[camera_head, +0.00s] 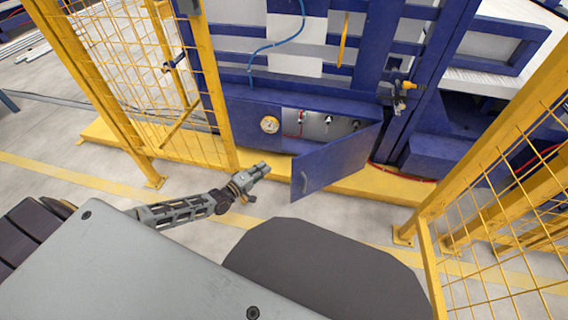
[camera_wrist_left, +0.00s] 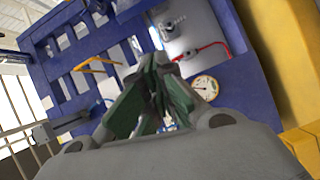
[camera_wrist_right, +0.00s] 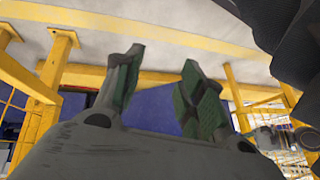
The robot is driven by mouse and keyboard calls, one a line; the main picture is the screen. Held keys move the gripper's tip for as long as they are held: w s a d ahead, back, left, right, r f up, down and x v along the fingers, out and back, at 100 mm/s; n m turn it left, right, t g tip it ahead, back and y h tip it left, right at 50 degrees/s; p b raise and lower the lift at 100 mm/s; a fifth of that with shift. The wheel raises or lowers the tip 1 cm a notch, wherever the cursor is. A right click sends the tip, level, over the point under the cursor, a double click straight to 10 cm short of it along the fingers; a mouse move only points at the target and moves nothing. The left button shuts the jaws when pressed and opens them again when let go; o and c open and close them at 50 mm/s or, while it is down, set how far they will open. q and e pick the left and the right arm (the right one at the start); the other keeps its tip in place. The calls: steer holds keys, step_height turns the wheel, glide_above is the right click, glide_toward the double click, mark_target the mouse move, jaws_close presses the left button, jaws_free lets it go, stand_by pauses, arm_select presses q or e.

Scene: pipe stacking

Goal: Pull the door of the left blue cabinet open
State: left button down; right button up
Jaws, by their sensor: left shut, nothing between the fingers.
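The left blue cabinet (camera_head: 248,110) is low in the blue machine. Its blue door (camera_head: 335,160) stands open, swung outward from its right side, with a small handle (camera_head: 305,180) near its free edge. The opening shows a pale panel (camera_head: 318,123) with fittings and a red cable. My left gripper (camera_head: 266,168) is shut and empty, left of the door's free edge and apart from it. In the left wrist view the shut fingers (camera_wrist_left: 158,65) point toward the panel (camera_wrist_left: 190,38). My right gripper (camera_wrist_right: 162,62) is open in its wrist view; the head view does not show it.
A yellow mesh fence (camera_head: 135,80) stands at the left and another (camera_head: 500,190) at the right. A yellow base step (camera_head: 350,188) runs along the machine's foot. A round gauge (camera_head: 269,125) sits left of the opening. Grey floor lies between the fences.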

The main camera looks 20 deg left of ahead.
arm_select(q)
steer(key=shift+w+a+r+n+t+b, duration=0.1)
steer(key=shift+r+n+t+b, duration=0.15)
steer(key=shift+r+n+b, duration=0.15)
steer(key=shift+w+a+r+n+t+b, duration=0.1)
steer(key=shift+r+n+t+b, duration=0.15)
steer(key=shift+r+n, duration=0.2)
arm_select(e)
steer(key=shift+w+a+r+y, duration=0.1)
steer(key=shift+a+r+y, duration=0.1)
steer(key=shift+r, duration=0.4)
steer(key=shift+a+r+y, duration=0.1)
steer(key=shift+a+r, duration=0.1)
steer(key=shift+r, duration=0.4)
arm_select(q)
steer(key=shift+w+d, duration=0.1)
arm_select(e)
steer(key=shift+f, duration=0.1)
